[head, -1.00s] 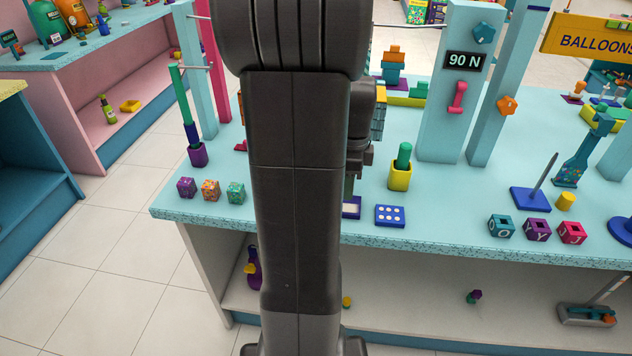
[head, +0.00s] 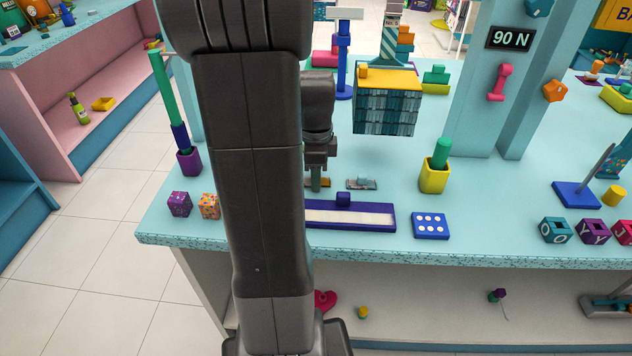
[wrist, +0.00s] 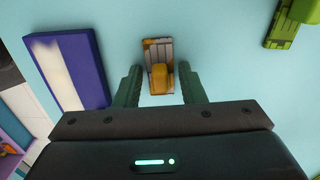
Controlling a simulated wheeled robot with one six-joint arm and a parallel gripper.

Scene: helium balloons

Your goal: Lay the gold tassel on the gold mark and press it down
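The gold tassel, a small flat piece with grey stripes and a gold block handle (wrist: 159,76), lies on the light-blue counter in the wrist view. Part of it shows gold under my gripper in the head view (head: 325,183). My gripper (wrist: 159,70) is open, with one green finger on each side of the tassel's handle. A gap shows on both sides, so it holds nothing. In the head view the arm hides part of the gripper. I cannot clearly make out a gold mark; a striped teal box (head: 385,112) with a gold top stands behind.
A purple tray (head: 380,226) with a white strip lies in front of the gripper. A blue dotted block (head: 430,225) and a yellow cup (head: 433,180) stand farther right. Patterned cubes (head: 179,204) are left of my arm.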

